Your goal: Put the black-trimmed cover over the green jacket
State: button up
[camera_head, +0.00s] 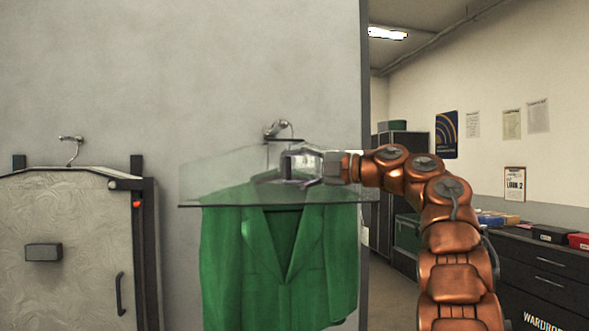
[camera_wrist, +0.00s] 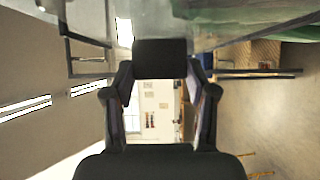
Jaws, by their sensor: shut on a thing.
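The green jacket (camera_head: 230,265) hangs from a wall hook (camera_head: 277,128) against the grey panel. The black-trimmed cover (camera_head: 215,180) is clear, with a dark lower edge level with the jacket's upper chest. The jacket's shoulders show faintly through it; its lower part is bare below the edge. I cannot tell whether the cover is around the shoulders or only in front. My gripper (camera_head: 292,166) is shut on the cover's dark grip block, at the cover's upper middle. The wrist view shows this block (camera_wrist: 160,58) between my fingers, with green cloth (camera_wrist: 285,28) at upper right.
A grey patterned case (camera_head: 70,270) with dark side posts and a handle hangs at left, apart from the jacket. The grey panel (camera_head: 200,70) ends right of the jacket. A dark drawer counter (camera_head: 550,275) with boxes stands at far right.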

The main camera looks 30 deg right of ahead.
jog(key=shift+f+b, duration=3.3)
jog(key=shift+f, duration=0.6)
jog(key=o, duration=1.4)
jog(key=v, duration=1.2)
